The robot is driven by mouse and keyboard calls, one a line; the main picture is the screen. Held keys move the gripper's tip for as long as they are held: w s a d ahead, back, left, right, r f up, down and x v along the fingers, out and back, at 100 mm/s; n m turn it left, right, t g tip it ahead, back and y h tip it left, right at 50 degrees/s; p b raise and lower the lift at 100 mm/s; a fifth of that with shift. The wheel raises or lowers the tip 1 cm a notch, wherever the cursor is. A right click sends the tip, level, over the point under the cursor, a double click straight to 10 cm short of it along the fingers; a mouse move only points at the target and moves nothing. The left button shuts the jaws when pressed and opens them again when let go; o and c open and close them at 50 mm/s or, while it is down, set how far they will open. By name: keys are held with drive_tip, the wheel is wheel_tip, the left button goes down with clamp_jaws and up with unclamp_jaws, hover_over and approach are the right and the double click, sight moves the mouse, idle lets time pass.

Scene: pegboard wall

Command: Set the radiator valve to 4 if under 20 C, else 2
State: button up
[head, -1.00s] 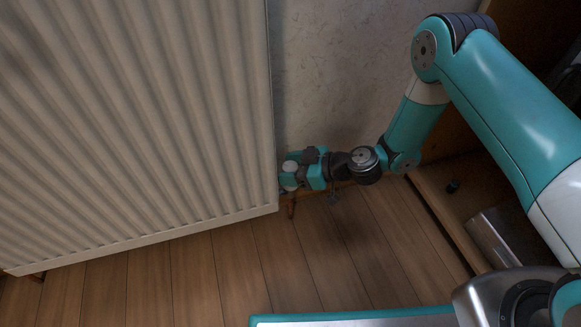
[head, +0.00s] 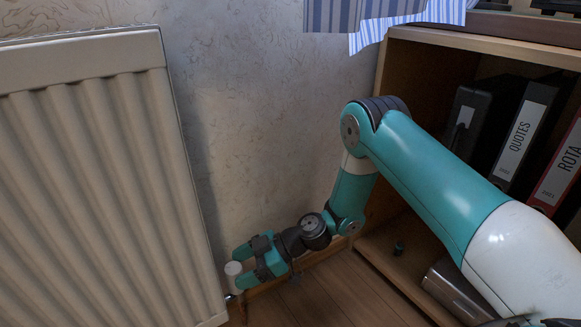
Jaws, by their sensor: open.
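The radiator (head: 100,190) is a cream ribbed panel on the left in the head view. Its valve has a white cylindrical head (head: 233,270) at the radiator's lower right corner. My gripper (head: 243,267) is at the valve head, with its teal fingers open on either side of it or just beside it; I cannot tell whether they touch. The numbers on the valve are too small to read. No thermometer or temperature reading shows in this view.
A wooden shelf unit (head: 455,41) stands on the right with black binders (head: 520,135) and a red one (head: 560,165). A striped cloth (head: 380,14) hangs at the top. Wooden floor (head: 320,300) lies below, and textured wall (head: 265,110) is behind.

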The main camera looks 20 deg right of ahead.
drive_tip(key=r+p+v, duration=0.1)
drive_tip(key=p+v, duration=0.5)
drive_tip(key=v, duration=0.9)
drive_tip(key=s+a+r+m+g+h+p, duration=0.1)
drive_tip(key=s+a+r+h+p, duration=0.1)
drive_tip(key=r, duration=0.9)
drive_tip(key=s+a+r+m+g+h+p, duration=0.1)
drive_tip(key=s+a+r+m+h+p, duration=0.1)
drive_tip(key=r, duration=0.9)
drive_tip(key=shift+s+a+h+p, duration=0.2)
drive_tip(key=shift+s+h+p, duration=0.3)
drive_tip(key=shift+s+p, duration=0.15)
drive_tip(key=shift+r, duration=0.1)
